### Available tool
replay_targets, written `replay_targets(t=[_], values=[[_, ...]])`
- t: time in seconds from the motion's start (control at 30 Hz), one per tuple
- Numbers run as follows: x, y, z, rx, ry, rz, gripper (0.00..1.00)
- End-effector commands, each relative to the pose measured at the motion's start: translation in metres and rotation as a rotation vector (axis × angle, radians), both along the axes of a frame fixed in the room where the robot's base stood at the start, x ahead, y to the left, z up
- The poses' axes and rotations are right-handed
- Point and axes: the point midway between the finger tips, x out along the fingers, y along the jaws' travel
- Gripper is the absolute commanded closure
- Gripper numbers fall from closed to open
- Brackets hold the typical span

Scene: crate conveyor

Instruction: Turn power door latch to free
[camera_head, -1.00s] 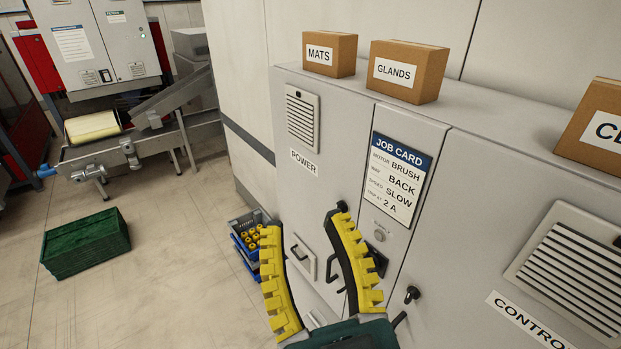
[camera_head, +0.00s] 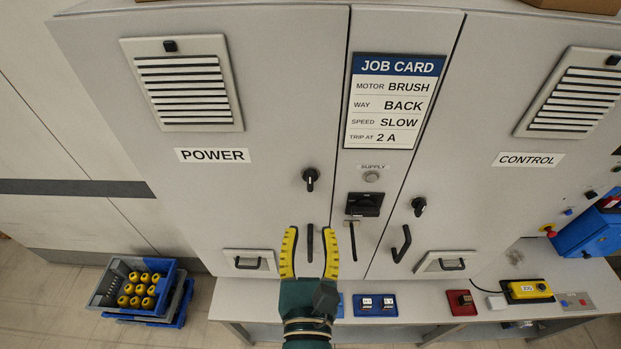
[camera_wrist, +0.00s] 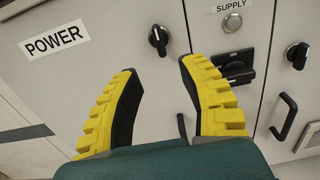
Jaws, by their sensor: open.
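The power door (camera_head: 260,110) is a grey cabinet door labelled POWER. Its latch (camera_head: 311,178) is a small black knob with a pointer hanging down, near the door's right edge. The latch also shows in the wrist view (camera_wrist: 159,39), its pointer tilted slightly. My gripper (camera_head: 310,232) is open and empty, with yellow ribbed fingers. In the head view it appears below the latch. In the wrist view (camera_wrist: 157,66) the latch shows just beyond the gap between the fingertips, apart from them. A black door handle (camera_head: 310,243) shows between the fingers in the head view.
A black supply switch (camera_head: 364,204) sits right of the latch, under the job card (camera_head: 394,100). The control door has its own black latch (camera_head: 419,206) and handle (camera_head: 402,244). A ledge with small devices runs below. A blue crate (camera_head: 138,288) of yellow parts stands at lower left.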

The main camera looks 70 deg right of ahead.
Motion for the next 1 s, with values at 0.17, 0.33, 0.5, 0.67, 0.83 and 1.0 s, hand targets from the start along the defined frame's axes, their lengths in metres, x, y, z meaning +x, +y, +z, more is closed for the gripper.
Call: replay_targets(t=[0.17, 0.33, 0.5, 0.67, 0.83, 1.0], values=[[0.014, -0.043, 0.004, 0.0, -0.003, -0.005, 0.59], [0.029, -0.081, 0.004, 0.002, -0.006, -0.003, 0.59], [0.04, -0.112, 0.002, 0.003, -0.004, -0.001, 0.59], [0.045, -0.124, 0.001, 0.003, -0.005, 0.001, 0.59], [0.046, -0.125, 0.0, 0.003, -0.005, 0.002, 0.59], [0.046, -0.125, 0.0, 0.003, -0.005, 0.002, 0.71]])
